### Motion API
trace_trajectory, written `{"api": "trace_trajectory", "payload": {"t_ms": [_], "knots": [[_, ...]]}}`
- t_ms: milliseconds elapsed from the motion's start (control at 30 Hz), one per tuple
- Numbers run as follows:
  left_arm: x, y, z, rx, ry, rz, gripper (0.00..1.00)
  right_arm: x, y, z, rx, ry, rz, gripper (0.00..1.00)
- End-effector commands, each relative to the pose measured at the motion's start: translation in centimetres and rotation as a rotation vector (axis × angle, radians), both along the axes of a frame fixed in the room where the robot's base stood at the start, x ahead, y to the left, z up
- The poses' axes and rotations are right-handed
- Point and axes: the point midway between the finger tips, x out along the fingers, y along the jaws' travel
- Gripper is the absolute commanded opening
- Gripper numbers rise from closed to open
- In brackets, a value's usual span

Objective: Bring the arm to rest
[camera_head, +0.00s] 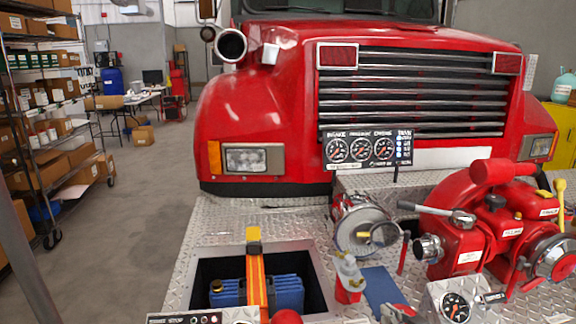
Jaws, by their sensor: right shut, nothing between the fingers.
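My left gripper is not in view. The red pump (468,240) with silver fittings stands on the bumper at the right.
The diamond-plate bumper (215,250) spans the front of the red truck (265,95). A recess holds a blue box (288,292) under an orange strap (256,275). A gauge panel (362,149) stands behind. A round valve (360,222) sits mid-bumper. Shelves (45,185) stand left beyond clear floor.

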Motion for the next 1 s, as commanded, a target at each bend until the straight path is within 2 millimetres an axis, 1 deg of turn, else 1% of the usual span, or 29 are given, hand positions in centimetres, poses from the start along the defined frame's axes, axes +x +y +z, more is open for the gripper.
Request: {"api": "trace_trajectory", "payload": {"t_ms": [33, 167, 267, 367, 400, 467, 500, 567, 600, 700, 867, 1000], "knots": [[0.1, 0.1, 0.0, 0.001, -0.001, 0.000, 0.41, -1.2, 0.8, -1.0, -0.006, 0.032, 0.011, 0.00], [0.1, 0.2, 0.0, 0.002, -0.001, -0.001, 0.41, -4.4, 2.6, -3.4, -0.034, 0.123, 0.033, 0.00], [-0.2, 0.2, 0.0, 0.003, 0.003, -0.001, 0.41, -7.9, 4.0, -5.4, -0.062, 0.212, 0.046, 0.00], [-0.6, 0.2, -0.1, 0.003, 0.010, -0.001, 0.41, -12.5, 5.3, -7.4, -0.096, 0.326, 0.052, 0.00], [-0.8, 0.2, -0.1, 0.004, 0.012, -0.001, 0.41, -14.6, 5.7, -8.2, -0.111, 0.377, 0.050, 0.00], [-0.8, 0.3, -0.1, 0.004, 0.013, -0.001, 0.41, -17.6, 6.0, -9.0, -0.132, 0.450, 0.039, 0.00], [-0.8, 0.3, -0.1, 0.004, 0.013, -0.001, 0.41, -19.5, 6.0, -9.4, -0.145, 0.495, 0.030, 0.00], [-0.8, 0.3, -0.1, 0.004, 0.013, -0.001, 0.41, -21.8, 6.0, -9.7, -0.162, 0.553, 0.015, 0.00], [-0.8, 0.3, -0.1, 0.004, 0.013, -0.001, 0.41, -23.4, 5.9, -9.9, -0.171, 0.590, 0.004, 0.00], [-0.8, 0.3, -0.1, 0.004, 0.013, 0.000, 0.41, -26.6, 5.6, -10.1, -0.191, 0.669, -0.025, 0.00], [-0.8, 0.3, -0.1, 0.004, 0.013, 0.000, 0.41, -31.3, 5.0, -9.9, -0.214, 0.782, -0.075, 0.00], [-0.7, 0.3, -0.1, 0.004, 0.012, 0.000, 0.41, -35.0, 4.3, -9.4, -0.229, 0.871, -0.123, 0.00]]}}
